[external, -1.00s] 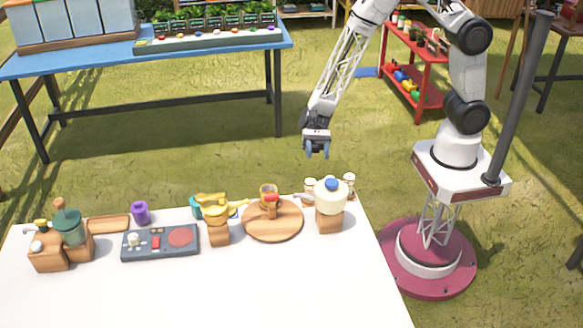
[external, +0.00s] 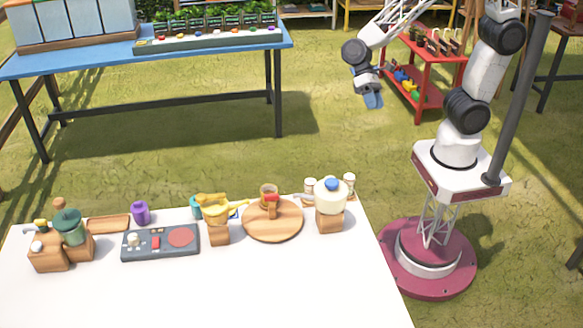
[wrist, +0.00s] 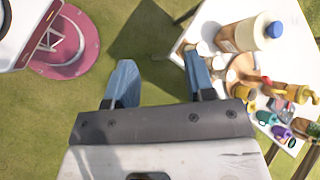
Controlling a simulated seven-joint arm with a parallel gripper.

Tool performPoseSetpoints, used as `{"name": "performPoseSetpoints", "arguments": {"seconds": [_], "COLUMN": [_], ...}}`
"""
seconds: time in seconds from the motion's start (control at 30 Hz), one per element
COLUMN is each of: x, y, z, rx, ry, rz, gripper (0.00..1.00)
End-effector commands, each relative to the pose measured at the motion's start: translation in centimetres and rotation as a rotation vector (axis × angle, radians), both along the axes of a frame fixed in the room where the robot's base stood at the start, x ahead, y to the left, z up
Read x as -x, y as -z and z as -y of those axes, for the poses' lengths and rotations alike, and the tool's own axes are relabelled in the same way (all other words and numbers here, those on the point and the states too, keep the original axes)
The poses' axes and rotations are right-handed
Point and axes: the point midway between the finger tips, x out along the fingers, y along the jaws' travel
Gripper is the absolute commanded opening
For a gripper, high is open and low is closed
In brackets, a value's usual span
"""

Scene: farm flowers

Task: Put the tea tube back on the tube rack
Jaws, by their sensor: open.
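I cannot make out a tea tube or a tube rack for certain in either view. My gripper (external: 373,101) hangs in the air above the grass, well behind the white table, with its blue fingers pointing down. In the wrist view my gripper (wrist: 160,78) has its two blue fingers spread apart, with nothing between them. A red shelf (external: 428,68) behind it holds several small upright pieces on top and colored items below; they are too small to identify.
The white table (external: 230,290) carries a round wooden board (external: 285,228), a cream bottle with a blue cap (external: 332,190), a yellow item (external: 214,209), a purple cup (external: 140,211) and a dark panel (external: 150,246). A blue table (external: 110,64) stands behind. Open grass lies between them.

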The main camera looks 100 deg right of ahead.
Motion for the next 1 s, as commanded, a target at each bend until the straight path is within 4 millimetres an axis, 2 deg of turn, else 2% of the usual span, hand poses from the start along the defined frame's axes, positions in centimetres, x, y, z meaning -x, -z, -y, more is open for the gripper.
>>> {"name": "performPoseSetpoints", "arguments": {"seconds": [0.2, 0.6, 0.8, 1.0], "x": [4.1, 10.7, 13.4, 15.0], "y": [-2.4, -5.8, -7.4, -8.4], "z": [2.1, 6.5, 8.7, 10.2], "rx": [0.16, 0.464, 0.613, 0.715], "ry": [-0.127, -0.35, -0.452, -0.521], "rz": [0.153, 0.427, 0.555, 0.636], "gripper": [0.5, 0.5, 0.5, 0.5]}}
